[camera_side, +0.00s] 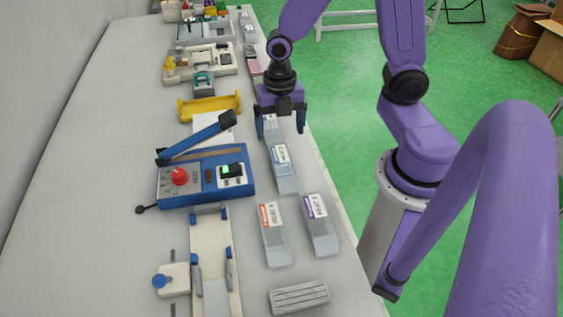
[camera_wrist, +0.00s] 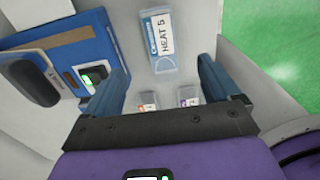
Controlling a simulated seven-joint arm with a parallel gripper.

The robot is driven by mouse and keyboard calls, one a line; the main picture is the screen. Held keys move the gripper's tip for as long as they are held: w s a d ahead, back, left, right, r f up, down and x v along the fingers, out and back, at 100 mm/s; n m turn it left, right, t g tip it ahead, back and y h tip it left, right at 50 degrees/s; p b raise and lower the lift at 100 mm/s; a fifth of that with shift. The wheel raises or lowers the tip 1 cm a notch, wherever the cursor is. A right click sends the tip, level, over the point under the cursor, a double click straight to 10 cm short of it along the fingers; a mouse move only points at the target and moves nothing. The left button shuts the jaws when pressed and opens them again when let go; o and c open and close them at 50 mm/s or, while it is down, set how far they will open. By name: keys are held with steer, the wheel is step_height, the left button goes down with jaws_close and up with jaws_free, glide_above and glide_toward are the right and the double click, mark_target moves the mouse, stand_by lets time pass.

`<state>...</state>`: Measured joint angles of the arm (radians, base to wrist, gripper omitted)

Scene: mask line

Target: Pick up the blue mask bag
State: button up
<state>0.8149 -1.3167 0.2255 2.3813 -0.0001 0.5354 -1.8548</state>
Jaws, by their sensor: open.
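The blue mask bag (camera_side: 285,180) is a clear, flat packet with a blue and white label. It lies on the table in the side view, just right of the blue machine. In the wrist view the blue mask bag (camera_wrist: 163,45) shows its label at the top centre. My gripper (camera_side: 281,128) is open and empty, pointing down above the table, a little farther back than the bag. In the wrist view my gripper's fingers (camera_wrist: 163,75) stand apart on either side of the bag's line. I cannot tell their exact height above it.
An orange-labelled bag (camera_side: 275,240) and a purple-labelled bag (camera_side: 320,228) lie nearer the camera. The blue machine (camera_side: 205,178) with a raised lever arm (camera_side: 198,138) stands close on the left. Another clear bag (camera_side: 270,122) lies partly behind my gripper. The table's edge is to the right.

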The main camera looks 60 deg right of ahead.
mark_target(281, 157)
steer(key=shift+f, duration=4.5)
steer(key=c, duration=1.1)
steer(key=shift+r, duration=0.15)
